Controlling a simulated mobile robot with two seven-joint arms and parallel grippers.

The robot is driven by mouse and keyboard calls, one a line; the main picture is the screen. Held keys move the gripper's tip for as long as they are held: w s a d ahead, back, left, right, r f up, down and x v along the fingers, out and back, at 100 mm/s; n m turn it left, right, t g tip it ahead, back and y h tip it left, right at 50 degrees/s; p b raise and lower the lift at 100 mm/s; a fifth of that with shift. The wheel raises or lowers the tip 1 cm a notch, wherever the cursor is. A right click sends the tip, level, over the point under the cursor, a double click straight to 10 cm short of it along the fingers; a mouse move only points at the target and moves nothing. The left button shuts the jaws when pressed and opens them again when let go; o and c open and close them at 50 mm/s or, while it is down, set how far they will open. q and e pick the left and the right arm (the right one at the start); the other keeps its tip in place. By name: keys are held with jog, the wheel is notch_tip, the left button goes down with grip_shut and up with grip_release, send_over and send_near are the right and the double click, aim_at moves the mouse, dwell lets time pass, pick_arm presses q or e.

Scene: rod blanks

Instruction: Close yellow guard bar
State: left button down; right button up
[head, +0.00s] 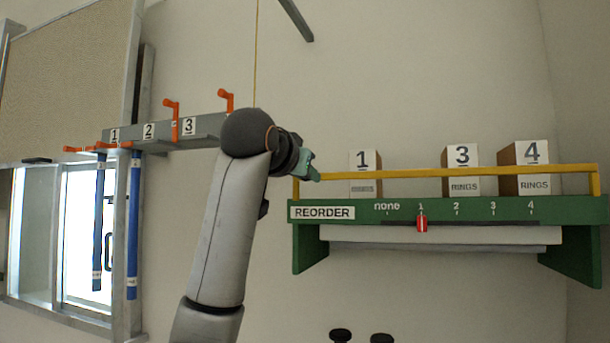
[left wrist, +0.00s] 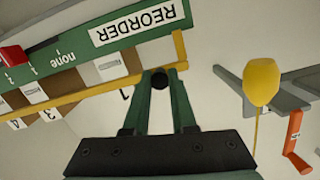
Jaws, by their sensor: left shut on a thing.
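The yellow guard bar (head: 440,172) runs across the front of the green shelf (head: 450,210), above its rail, with short yellow posts at both ends. In the left wrist view the bar (left wrist: 95,97) slants past my fingertips. My left gripper (head: 314,175) is at the bar's left end. In the left wrist view its green fingers (left wrist: 159,80) are closed around a dark round knob (left wrist: 159,77) at the bar. How the knob joins the bar is hidden. My right gripper is not in view.
Boxes 1 (head: 365,161), 3 (head: 461,157) and 4 (head: 532,152) stand behind the bar. A red slider (head: 422,223) sits under mark 1. A grey rack (head: 160,133) with orange hooks and blue rods (head: 133,230) is left. A yellow pull (left wrist: 262,82) hangs near my gripper.

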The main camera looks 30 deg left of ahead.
pick_arm(q)
jog(key=c, duration=0.7)
grip_release()
jog(key=shift+c, duration=0.2)
jog(key=b+v, duration=0.4)
jog(key=v, duration=0.8)
jog(key=shift+s, duration=0.25)
